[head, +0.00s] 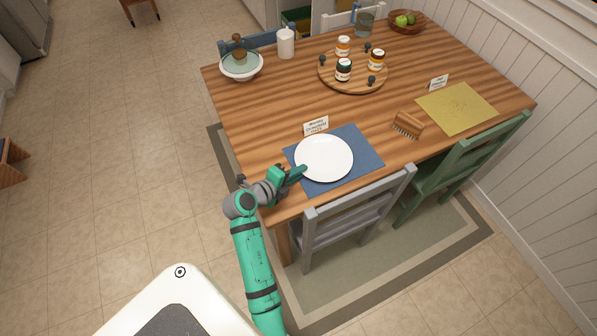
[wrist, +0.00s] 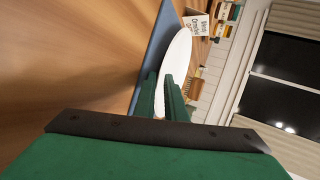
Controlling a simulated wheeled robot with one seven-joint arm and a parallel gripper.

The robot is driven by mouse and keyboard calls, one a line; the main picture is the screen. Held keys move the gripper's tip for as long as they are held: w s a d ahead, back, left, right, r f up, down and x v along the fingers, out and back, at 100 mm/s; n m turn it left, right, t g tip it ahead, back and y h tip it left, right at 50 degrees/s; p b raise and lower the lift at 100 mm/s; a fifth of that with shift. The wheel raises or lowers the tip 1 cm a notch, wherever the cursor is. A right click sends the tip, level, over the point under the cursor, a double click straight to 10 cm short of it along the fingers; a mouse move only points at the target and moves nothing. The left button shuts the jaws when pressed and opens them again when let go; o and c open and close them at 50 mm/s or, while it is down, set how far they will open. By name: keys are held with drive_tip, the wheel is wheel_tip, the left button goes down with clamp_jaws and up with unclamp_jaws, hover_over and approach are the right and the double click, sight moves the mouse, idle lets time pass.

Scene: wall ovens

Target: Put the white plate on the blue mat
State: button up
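The white plate (head: 324,158) is over the blue mat (head: 366,167), on its left part, face up and looking level. Strips of the mat show around it, widest on the right. My gripper (head: 299,172) is at the plate's left edge. In the wrist view, the plate (wrist: 180,55) is nearly edge-on and its rim runs between the two green fingers (wrist: 160,97), which are close together on it. The blue mat (wrist: 152,55) lies just left of the plate there. I cannot tell whether the plate's underside touches the mat.
A small sign (head: 316,125) stands behind the mat. A brush (head: 408,124) and a yellow mat (head: 456,108) lie to the right. A round board (head: 353,87) with jars and a bowl (head: 241,66) are farther back. A grey chair (head: 357,213) stands at the near edge.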

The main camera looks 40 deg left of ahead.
drive_tip(key=v, duration=1.2)
drive_tip(key=shift+r, duration=0.1)
idle(0.4)
